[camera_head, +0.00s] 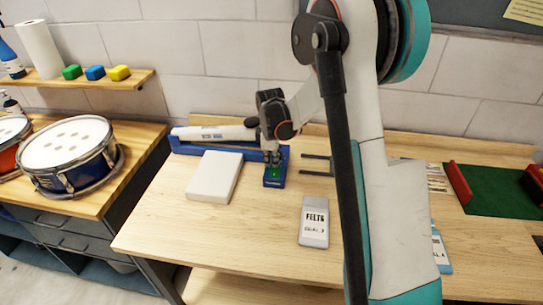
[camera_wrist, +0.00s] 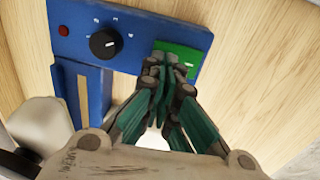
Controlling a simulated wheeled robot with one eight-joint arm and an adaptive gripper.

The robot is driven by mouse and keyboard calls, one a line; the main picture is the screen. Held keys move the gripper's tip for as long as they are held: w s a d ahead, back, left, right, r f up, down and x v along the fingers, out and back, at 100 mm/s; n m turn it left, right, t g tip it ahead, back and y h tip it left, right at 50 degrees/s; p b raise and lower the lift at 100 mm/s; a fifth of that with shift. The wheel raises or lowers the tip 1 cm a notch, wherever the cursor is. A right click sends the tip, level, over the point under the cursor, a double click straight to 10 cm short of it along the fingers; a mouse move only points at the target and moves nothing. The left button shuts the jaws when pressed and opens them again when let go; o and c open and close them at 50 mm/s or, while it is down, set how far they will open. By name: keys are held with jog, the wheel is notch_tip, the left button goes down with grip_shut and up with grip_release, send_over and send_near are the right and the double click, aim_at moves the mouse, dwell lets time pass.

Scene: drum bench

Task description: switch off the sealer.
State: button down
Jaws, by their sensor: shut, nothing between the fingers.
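The sealer (camera_head: 190,150) is a long blue bar unit with a white cylindrical arm, at the back left of the bench. Its blue control box (camera_head: 275,183) is at its right end. In the wrist view the blue panel (camera_wrist: 130,22) carries a black dial (camera_wrist: 104,43), a small red button or lamp (camera_wrist: 64,31) and a green switch (camera_wrist: 189,61). My gripper (camera_head: 271,162) points down over the box. In the wrist view its closed, empty fingertips (camera_wrist: 168,68) overlap the green switch and hide part of it. I cannot tell whether they touch it.
A white block (camera_head: 214,177) lies left of the box. A grey-white packet marked FELTS (camera_head: 314,222) lies in front. Two dark prongs (camera_head: 317,165) are to the right. Drums (camera_head: 68,155) stand on the left bench, and a green mat (camera_head: 500,190) is far right. The front left bench top is clear.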

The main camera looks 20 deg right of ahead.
aim_at(271, 173)
jog(key=shift+f, duration=0.2)
jog(key=shift+w+d+f+b, duration=0.1)
jog(key=shift+w+f+b, duration=0.1)
jog(key=shift+f+b, duration=0.3)
jog(key=shift+s+r, duration=0.1)
jog(key=shift+r, duration=0.05)
jog(key=shift+s, duration=0.1)
jog(key=shift+s+a+r, duration=0.2)
jog(key=shift+s+a, duration=0.25)
jog(key=shift+s, duration=0.05)
jog(key=shift+r, duration=0.1)
notch_tip(271, 173, up, 12)
jog(key=s, duration=0.1)
jog(key=shift+a, duration=0.35)
